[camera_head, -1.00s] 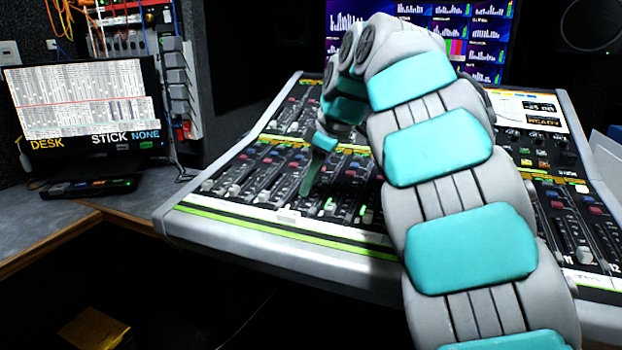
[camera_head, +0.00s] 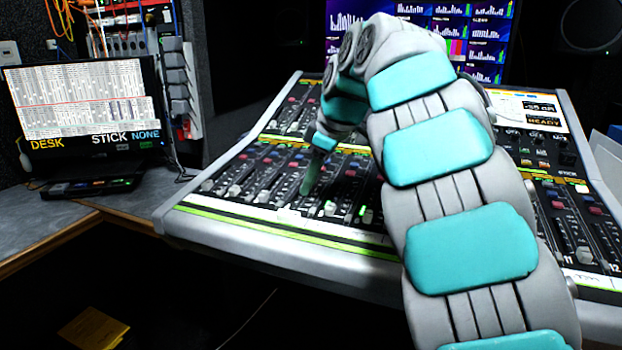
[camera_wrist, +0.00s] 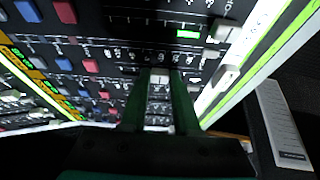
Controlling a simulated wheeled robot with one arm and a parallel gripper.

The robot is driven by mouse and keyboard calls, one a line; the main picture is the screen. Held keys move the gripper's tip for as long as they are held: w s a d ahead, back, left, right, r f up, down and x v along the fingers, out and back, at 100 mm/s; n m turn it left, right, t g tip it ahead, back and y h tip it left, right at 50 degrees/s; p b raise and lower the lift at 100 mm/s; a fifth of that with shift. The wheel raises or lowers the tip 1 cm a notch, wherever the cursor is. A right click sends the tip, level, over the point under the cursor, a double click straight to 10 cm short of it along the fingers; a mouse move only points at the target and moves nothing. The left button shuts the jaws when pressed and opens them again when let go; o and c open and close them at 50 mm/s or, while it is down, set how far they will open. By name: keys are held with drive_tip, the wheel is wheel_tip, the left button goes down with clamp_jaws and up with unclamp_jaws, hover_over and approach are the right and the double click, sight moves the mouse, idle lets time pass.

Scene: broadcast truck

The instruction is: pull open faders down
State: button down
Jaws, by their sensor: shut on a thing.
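The mixing desk (camera_head: 205,222) spans the middle of the head view, with rows of faders on a black panel. My gripper (camera_head: 308,190) reaches down to the lower fader bank, left of my arm. In the wrist view my gripper's (camera_wrist: 160,84) two dark green fingers are shut on a pale fader cap (camera_wrist: 159,76) near the lower end of its scale. Other pale fader caps, one to the right (camera_wrist: 228,75) and one higher up (camera_wrist: 222,31), stand free. A further cap (camera_head: 330,207) shows right of the gripper in the head view. My arm hides the desk's middle.
A lit green button (camera_wrist: 188,34) shows on the panel. Red and blue buttons (camera_wrist: 65,11) line the strips. Screens (camera_head: 470,40) stand behind the desk. The dark floor in front is mostly clear.

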idle(0.4)
drive_tip(key=b, duration=0.1)
drive_tip(key=s+b, duration=0.1)
drive_tip(key=shift+s+a+f+b, duration=0.15)
drive_tip(key=shift+a+f+b, duration=0.25)
drive_tip(key=shift+s+a+b, duration=0.1)
drive_tip(key=shift+s+b, duration=0.2)
drive_tip(key=shift+b, duration=0.2)
drive_tip(key=shift+s+r+b, duration=0.2)
drive_tip(key=shift+s+b, duration=0.2)
drive_tip(key=c, duration=0.6)
unclamp_jaws()
drive_tip(key=shift+c, duration=0.2)
drive_tip(key=shift+r, duration=0.15)
